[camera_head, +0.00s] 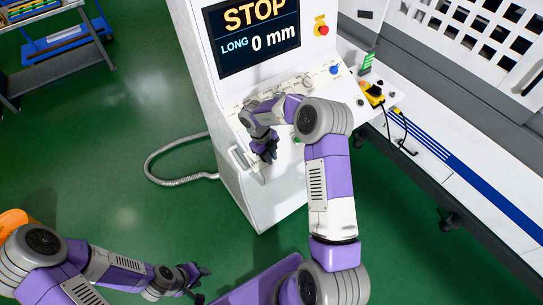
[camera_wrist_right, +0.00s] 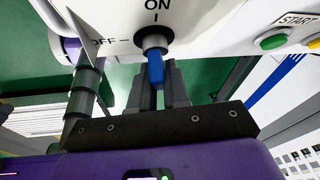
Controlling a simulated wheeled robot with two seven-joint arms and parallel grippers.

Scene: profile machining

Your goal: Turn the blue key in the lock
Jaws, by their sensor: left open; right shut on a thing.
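The blue key (camera_wrist_right: 156,70) sits in the round dark lock (camera_wrist_right: 153,41) on the white panel, seen in the right wrist view. The ON mark stands above the lock and the OFF mark to its left; the key lines up roughly with ON. My right gripper (camera_wrist_right: 163,88) is shut on the key; it also shows in the head view (camera_head: 268,154), at the lower left of the console panel, where it hides the key and lock. My left gripper (camera_head: 197,282) is open and empty, low over the green floor, away from the console.
The white console (camera_head: 238,190) carries a screen (camera_head: 255,38) reading STOP and LONG 0 mm, and a red emergency button (camera_head: 321,27). A green START button (camera_wrist_right: 274,42) lies right of the lock. A grey handle (camera_wrist_right: 84,92) stands close on its left. A hose (camera_head: 165,160) lies on the floor.

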